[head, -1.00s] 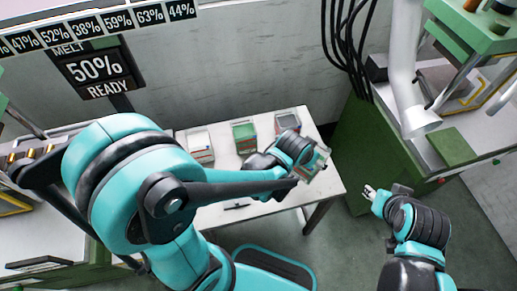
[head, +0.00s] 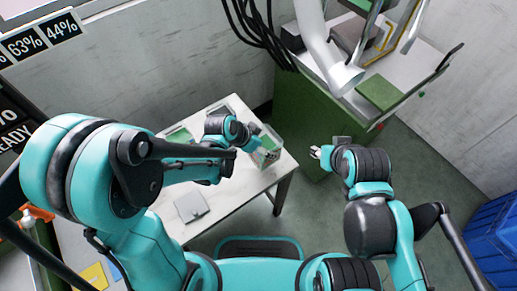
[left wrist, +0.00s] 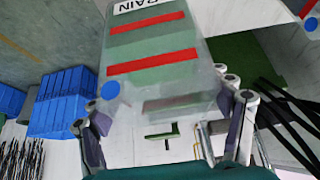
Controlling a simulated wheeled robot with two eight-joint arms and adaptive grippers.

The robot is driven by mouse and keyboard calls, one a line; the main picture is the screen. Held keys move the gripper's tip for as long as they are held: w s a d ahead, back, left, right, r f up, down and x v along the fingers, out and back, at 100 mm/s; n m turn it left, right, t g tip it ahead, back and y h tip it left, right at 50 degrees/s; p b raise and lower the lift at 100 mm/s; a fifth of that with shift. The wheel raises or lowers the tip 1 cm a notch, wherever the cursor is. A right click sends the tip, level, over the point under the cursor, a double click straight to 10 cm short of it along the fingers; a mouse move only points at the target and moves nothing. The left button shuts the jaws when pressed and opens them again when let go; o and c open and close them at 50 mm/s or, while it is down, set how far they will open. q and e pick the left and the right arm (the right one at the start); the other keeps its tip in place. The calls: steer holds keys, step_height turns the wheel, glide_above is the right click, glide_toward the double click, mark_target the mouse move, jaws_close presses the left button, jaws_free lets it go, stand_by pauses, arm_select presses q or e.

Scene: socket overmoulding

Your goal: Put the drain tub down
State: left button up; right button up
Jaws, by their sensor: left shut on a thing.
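The drain tub (head: 268,150) is a clear box with red stripes; in the left wrist view it shows (left wrist: 152,50) with part of a label reading "RAIN" and a blue dot. My left gripper (head: 250,140) is shut on it, with a finger at either side in the left wrist view (left wrist: 163,112). The tub is at the right end of the white table (head: 225,186); I cannot tell whether it touches the top. My right gripper (head: 318,152) is apart from it, right of the table; its finger gap is too small to tell.
A green-filled tub (head: 178,136) stands at the table's back left, partly near my left arm. A grey flat piece (head: 192,205) lies on the front part. A green machine cabinet (head: 312,115) stands right of the table. Blue crates (head: 492,235) are at far right.

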arm_select(q)
steer(key=shift+w+a+f+b, duration=0.15)
steer(key=shift+w+a+f, duration=0.2)
steer(key=shift+w, duration=0.25)
steer(key=shift+w+a+f+b, duration=0.15)
steer(key=shift+w+a+f, duration=0.1)
steer(key=shift+w+f, duration=0.25)
steer(key=shift+f+b, duration=0.9)
steer(key=shift+f, duration=1)
steer(key=shift+f, duration=0.1)
steer(key=o, duration=1.7)
